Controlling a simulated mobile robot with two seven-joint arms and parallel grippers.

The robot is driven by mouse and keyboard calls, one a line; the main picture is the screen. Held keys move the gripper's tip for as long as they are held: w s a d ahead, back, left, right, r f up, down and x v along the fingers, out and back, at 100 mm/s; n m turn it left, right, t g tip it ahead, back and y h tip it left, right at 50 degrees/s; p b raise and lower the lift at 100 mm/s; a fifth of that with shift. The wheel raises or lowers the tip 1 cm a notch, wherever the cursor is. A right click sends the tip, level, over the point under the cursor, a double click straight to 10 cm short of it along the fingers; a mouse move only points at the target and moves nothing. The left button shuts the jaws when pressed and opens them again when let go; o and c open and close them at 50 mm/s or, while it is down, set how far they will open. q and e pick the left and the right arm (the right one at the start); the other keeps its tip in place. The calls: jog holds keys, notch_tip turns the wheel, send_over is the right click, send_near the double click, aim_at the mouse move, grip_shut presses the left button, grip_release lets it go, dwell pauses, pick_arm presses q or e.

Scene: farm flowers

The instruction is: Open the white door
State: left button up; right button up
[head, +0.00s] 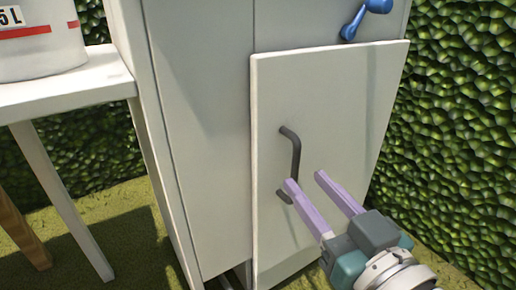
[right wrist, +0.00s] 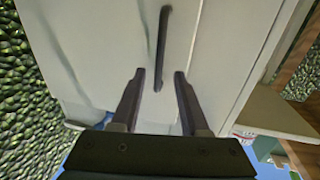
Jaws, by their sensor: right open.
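The white door (head: 335,110) is a flat panel on the front of a white cabinet (head: 205,130). Its left edge stands out from the cabinet front; I cannot tell whether it is ajar. A dark bar handle (head: 295,152) is upright near the door's left side. My right gripper (head: 305,180) is open, its lilac fingers pointing at the door by the lower part of the handle. The left finger overlaps the handle in the head view. In the right wrist view the handle (right wrist: 162,45) reaches down between the open fingertips (right wrist: 159,74). Contact cannot be told. My left gripper is out of view.
A blue handle (head: 362,17) is on the cabinet above the door. A white table (head: 75,85) with a white bucket (head: 40,45) stands at the left. A green hedge (head: 450,130) is close on the right. Grass shows between the table and the cabinet.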

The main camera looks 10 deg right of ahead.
aim_at(297, 170)
jog(key=shift+w+a+b, duration=0.15)
jog(key=shift+w+b, duration=0.1)
jog(key=shift+w, duration=0.7)
jog(key=shift+w+a+b, duration=0.1)
jog(key=shift+w+b, duration=0.15)
jog(key=shift+w, duration=0.65)
jog(key=shift+c, duration=0.2)
grip_shut()
